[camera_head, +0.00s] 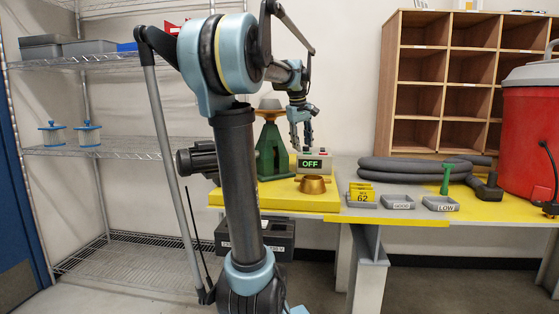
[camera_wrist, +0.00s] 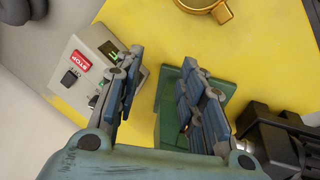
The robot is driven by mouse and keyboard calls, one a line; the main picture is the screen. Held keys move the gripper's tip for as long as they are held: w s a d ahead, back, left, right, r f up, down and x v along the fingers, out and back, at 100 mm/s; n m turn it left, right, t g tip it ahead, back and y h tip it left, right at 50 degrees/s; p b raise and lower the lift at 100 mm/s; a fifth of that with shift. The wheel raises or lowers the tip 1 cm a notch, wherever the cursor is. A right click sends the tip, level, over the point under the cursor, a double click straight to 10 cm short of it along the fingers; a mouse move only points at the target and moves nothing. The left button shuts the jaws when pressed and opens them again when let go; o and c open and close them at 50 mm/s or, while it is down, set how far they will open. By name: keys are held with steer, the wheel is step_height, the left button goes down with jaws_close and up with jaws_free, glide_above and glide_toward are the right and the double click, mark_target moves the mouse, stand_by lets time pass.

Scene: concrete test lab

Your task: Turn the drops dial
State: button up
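A grey control box (camera_head: 318,154) with a green lit display reading OFF stands on the yellow mat. In the wrist view the box (camera_wrist: 92,50) shows a red STOP label, a black switch and a small green display. I cannot make out a drops dial; my finger covers part of the box's right side. My gripper (camera_head: 301,140) hangs fingers down just above the box. In the wrist view my gripper (camera_wrist: 161,62) has its fingers wide apart, with nothing held. The left finger overlaps the box; whether it touches is unclear.
A green stand (camera_head: 270,151) is left of the box; its green base (camera_wrist: 172,105) shows between my fingers. A brass cup (camera_head: 312,185) sits in front of the box. Yellow number tags (camera_head: 361,192), small grey trays (camera_head: 398,202) and dark hoses (camera_head: 410,168) lie to the right.

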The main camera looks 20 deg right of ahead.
steer(key=s+a+f, duration=0.3)
steer(key=a+f, duration=0.1)
steer(key=a, duration=0.7)
steer(key=shift+f+y, duration=0.4)
steer(key=shift+s, duration=0.1)
